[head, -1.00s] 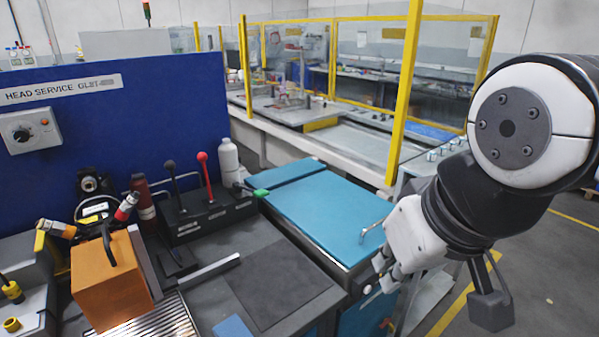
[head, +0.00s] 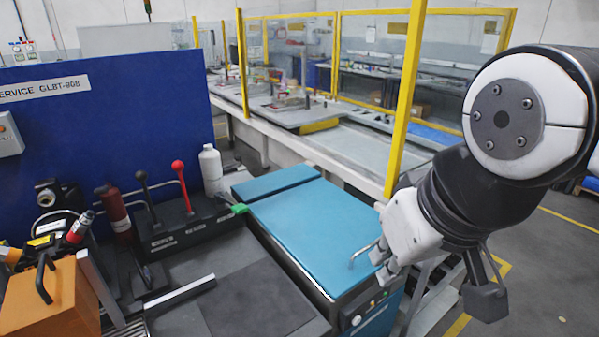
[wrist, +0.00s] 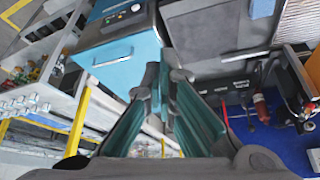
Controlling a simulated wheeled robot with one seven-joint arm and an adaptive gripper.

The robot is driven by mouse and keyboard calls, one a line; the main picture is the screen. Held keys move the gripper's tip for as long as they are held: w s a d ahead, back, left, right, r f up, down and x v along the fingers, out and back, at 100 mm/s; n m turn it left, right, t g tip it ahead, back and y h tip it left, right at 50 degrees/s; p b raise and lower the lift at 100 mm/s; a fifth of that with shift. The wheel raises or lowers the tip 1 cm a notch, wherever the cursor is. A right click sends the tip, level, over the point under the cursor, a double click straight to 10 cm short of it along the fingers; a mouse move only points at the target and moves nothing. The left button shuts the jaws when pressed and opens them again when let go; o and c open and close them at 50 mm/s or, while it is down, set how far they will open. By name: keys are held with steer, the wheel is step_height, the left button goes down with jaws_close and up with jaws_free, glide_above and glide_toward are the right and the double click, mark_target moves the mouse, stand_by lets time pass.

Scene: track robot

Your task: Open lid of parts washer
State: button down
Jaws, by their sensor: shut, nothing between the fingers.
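The parts washer's teal lid (head: 310,225) lies flat and closed in the middle of the head view. A metal bar handle (head: 363,251) stands up near its right edge. My gripper (head: 381,267) is just right of the handle, fingers pointing down and left, apart from it as far as I can tell. In the wrist view the lid (wrist: 140,50) is beyond the fingers, with the handle (wrist: 113,61) left of the tips. My gripper (wrist: 168,76) is shut and empty there.
A bench with a dark mat (head: 262,300), an orange box (head: 50,300), levers with a red knob (head: 180,170) and a white bottle (head: 210,168) is on the left. A yellow-framed glass barrier (head: 405,100) stands behind. Floor is open at right.

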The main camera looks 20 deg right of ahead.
steer(key=w+d+f+m+y+b, duration=0.2)
steer(key=w+d+f+m+y, duration=0.15)
steer(key=w+d+m, duration=0.4)
steer(key=w+d+f+m+y+b, duration=0.15)
steer(key=w+d+f+m, duration=0.3)
steer(key=w+m, duration=0.55)
steer(key=d+f+m+t+h+b, duration=0.1)
steer(key=d+f+m+t, duration=0.1)
steer(key=d+f+m, duration=0.45)
steer(key=d+f+m+t, duration=0.3)
steer(key=d+m, duration=0.5)
steer(key=d, duration=0.3)
steer(key=x, duration=1)
steer(key=shift+w+r+p, duration=0.15)
steer(key=shift+w+r, duration=0.05)
steer(key=shift+r, duration=0.5)
steer(key=shift+w+r+p, duration=0.1)
steer(key=shift+w+r, duration=0.15)
steer(key=shift+r, duration=0.45)
steer(key=shift+w+r+p, duration=0.15)
steer(key=shift+w+r, duration=0.05)
steer(key=shift+r, duration=0.55)
